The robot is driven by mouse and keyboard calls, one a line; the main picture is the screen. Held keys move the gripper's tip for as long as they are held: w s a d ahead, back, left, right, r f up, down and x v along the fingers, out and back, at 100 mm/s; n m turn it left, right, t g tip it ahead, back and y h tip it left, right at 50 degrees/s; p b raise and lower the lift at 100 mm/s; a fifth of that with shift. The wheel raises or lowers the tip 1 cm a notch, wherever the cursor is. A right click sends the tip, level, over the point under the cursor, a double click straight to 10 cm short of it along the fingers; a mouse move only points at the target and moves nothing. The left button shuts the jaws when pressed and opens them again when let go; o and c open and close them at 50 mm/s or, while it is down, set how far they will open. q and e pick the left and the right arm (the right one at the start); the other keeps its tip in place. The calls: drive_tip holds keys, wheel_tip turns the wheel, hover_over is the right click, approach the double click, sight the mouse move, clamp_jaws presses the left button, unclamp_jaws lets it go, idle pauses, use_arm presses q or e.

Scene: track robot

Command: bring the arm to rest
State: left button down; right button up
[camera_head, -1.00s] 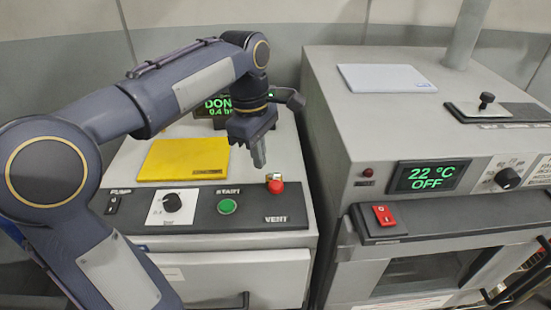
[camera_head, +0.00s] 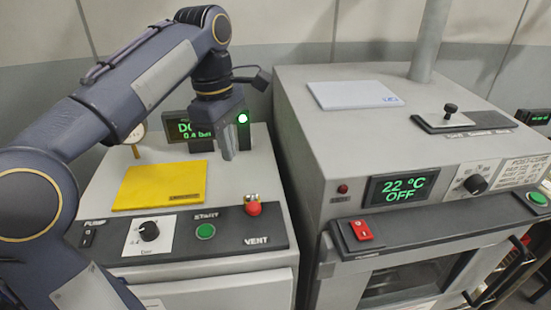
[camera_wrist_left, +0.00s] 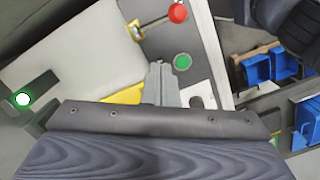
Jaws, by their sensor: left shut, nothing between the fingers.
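My left arm reaches in from the left in the head view. Its left gripper (camera_head: 227,150) points down above the back right part of the left machine (camera_head: 262,165), near the yellow plate (camera_head: 165,184). The gripper is shut and empty; its closed fingers (camera_wrist_left: 160,80) also show in the left wrist view. The fingers look apart from the panel, behind the red knob (camera_head: 253,208). My right gripper is not in view.
The left machine's panel has a green start button (camera_head: 205,231) and a black dial (camera_head: 149,231). A display behind is partly hidden by my arm. The oven (camera_head: 300,130) stands at right, reading 22 °C OFF, with a red switch (camera_head: 361,230). Blue bins (camera_wrist_left: 257,70) show in the wrist view.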

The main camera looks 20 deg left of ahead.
use_arm(q)
drive_tip(key=shift+s, duration=0.1)
drive_tip(key=s+d+f+m+t+h, duration=0.1)
drive_tip(key=s+d+f+m+t, duration=0.1)
drive_tip(key=s+f+m, duration=0.6)
drive_tip(key=s+d+f+m+t+h, duration=0.1)
drive_tip(key=s+d+f+m+t, duration=0.2)
drive_tip(key=s+d+f+m, duration=0.2)
drive_tip(key=s+f+m, duration=0.3)
drive_tip(key=f, duration=0.2)
drive_tip(key=shift+s+f+m+t+h, duration=0.15)
drive_tip(key=shift+s+m+t+h, duration=0.15)
drive_tip(key=shift+s, duration=0.05)
drive_tip(key=shift+d, duration=0.1)
